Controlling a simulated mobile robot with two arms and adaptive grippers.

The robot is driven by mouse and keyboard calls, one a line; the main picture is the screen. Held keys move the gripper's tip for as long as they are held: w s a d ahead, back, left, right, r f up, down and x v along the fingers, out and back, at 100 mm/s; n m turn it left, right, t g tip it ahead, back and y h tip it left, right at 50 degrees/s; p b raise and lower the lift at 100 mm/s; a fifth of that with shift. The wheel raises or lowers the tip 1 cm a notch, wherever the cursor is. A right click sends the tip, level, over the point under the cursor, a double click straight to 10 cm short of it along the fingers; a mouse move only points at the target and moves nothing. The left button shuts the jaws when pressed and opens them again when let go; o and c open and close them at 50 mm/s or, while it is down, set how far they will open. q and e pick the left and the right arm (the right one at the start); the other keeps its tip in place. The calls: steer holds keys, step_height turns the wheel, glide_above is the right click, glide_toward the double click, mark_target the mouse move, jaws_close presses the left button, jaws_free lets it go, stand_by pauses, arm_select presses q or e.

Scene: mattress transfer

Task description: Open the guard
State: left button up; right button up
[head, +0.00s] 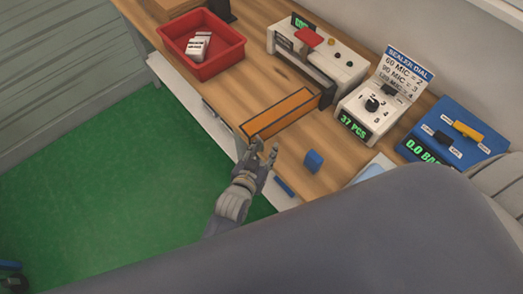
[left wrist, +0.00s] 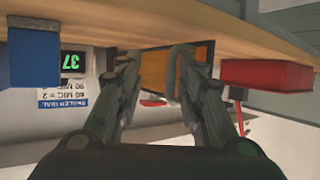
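My left gripper (head: 266,150) is at the front edge of the wooden table (head: 222,103), near the front end of an orange panel with a dark frame (head: 278,113). In the left wrist view its two fingers (left wrist: 153,58) stand apart with nothing between them, and the orange panel (left wrist: 158,72) shows beyond. Behind the panel stands a white machine (head: 345,66) with a red handle (head: 309,37) and a dark bar along its front. I cannot tell for sure which part is the guard. My right gripper is not in view.
A red bin (head: 222,60) holding a white packet (head: 199,45) stands at left. The sealer dial box (head: 358,118) and a blue console (head: 447,140) with a yellow handle (head: 467,131) stand at right. A small blue block (head: 314,161) lies near the front edge.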

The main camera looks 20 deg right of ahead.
arm_select(q)
steer(key=shift+w+d+r, duration=0.1)
steer(key=shift+d+r, duration=0.3)
steer(key=shift+r, duration=0.2)
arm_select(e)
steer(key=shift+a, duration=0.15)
arm_select(q)
steer(key=f+v, duration=0.1)
steer(key=v, duration=1.1)
steer(key=shift+a, duration=0.5)
steer(key=shift+f, duration=0.15)
